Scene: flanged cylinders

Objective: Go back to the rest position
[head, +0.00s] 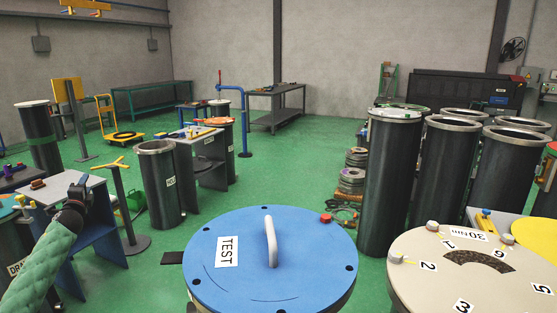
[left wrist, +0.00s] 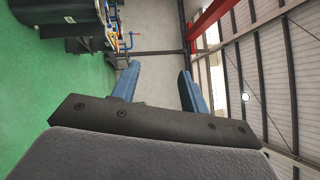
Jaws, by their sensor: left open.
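My left gripper (head: 82,184) is at the left of the head view, at the end of my green padded arm. It is held over the small grey-topped table with blue sides (head: 85,225). In the left wrist view its two blue fingers (left wrist: 158,84) stand apart with nothing between them. I cannot make out my right gripper in these frames.
A blue round lid marked TEST (head: 238,285) with a grey handle is close in front. A beige numbered disc (head: 420,250) is at the right. Tall dark flanged cylinders (head: 385,190) stand behind it. A thin stand (head: 126,205) is right of my left gripper. Green floor (head: 290,165) is open in the middle.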

